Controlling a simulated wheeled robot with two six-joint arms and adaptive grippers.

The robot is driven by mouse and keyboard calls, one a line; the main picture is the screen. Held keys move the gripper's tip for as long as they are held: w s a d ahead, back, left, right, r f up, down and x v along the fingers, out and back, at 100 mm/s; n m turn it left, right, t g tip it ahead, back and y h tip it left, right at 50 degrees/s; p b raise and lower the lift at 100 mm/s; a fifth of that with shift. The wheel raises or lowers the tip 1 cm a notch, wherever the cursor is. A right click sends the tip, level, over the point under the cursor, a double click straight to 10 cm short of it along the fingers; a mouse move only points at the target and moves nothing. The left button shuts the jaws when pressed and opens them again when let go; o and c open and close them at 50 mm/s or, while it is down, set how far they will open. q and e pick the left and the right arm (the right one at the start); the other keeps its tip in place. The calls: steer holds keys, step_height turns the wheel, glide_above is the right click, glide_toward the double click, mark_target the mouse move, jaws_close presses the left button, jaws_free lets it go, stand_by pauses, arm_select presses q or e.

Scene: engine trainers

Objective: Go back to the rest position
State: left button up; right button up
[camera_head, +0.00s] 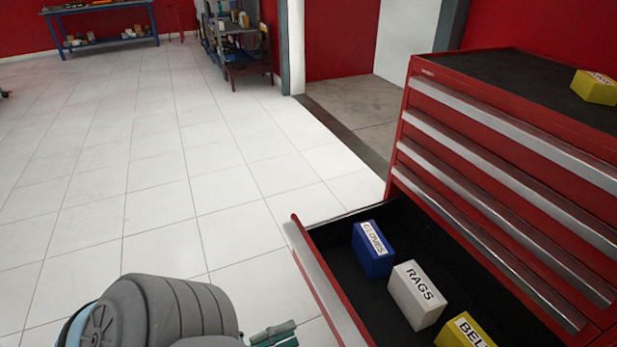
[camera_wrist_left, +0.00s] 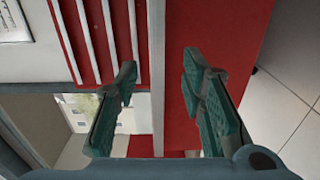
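My left arm comes in at the bottom of the head view, and the tip of my left gripper (camera_head: 274,335) shows at the bottom edge, left of the open drawer's front. In the left wrist view my left gripper (camera_wrist_left: 158,88) has its two green-padded fingers wide apart with nothing between them. My right gripper is in neither view.
A red tool cabinet (camera_head: 455,133) stands at the right with a drawer (camera_head: 326,287) pulled out. Inside are a blue GLOVES box (camera_head: 372,258), a white RAGS box (camera_head: 412,303) and a yellow box (camera_head: 462,336). Another yellow box (camera_head: 594,88) sits on top. The left floor is clear.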

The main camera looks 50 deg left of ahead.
arm_select(q)
steer(key=shift+s+a, duration=0.1)
steer(key=shift+s, duration=0.25)
stand_by(0.3)
